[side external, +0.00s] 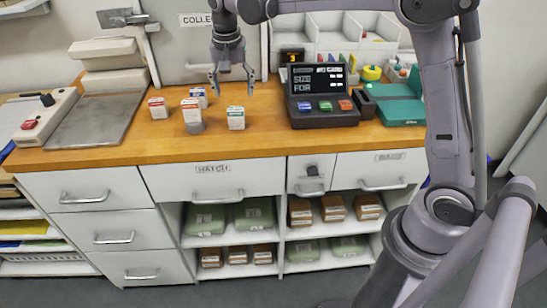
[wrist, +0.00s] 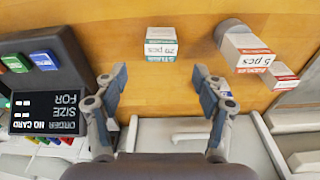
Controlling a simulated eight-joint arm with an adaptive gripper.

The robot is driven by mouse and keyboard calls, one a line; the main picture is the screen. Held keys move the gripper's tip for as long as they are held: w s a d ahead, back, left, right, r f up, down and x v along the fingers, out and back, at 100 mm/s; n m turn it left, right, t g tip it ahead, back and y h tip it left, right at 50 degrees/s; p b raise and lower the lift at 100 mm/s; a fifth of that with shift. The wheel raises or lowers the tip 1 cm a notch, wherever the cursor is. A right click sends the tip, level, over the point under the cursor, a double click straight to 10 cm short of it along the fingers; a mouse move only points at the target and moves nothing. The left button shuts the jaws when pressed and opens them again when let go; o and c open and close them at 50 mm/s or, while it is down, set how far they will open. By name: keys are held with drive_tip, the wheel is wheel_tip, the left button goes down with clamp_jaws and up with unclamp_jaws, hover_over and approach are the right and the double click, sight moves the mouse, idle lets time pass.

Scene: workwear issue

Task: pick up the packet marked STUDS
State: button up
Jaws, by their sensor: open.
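The packet that appears marked STUDS, white with a teal band, stands on the wooden counter in the wrist view (wrist: 162,42) and the side view (side external: 236,121).
Left of it, a red-banded packet (side external: 191,112) sits on a grey round stand (side external: 196,128). Another red-banded packet (side external: 158,110) and a blue-banded one (side external: 199,93) stand nearby. A dark display unit (side external: 322,112) stands to the right. The counter front (side external: 160,152) is clear.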

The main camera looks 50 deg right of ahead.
sight(235, 109)
drive_tip(key=shift+w+d+f, duration=0.15)
drive_tip(key=shift+f, duration=1.15)
drive_tip(key=shift+w+d+f, duration=0.1)
drive_tip(key=shift+w+f, duration=0.05)
drive_tip(key=shift+f, duration=1.1)
drive_tip(key=shift+w+d+f, duration=0.15)
drive_tip(key=shift+f, duration=1.15)
drive_tip(key=c, duration=1.2)
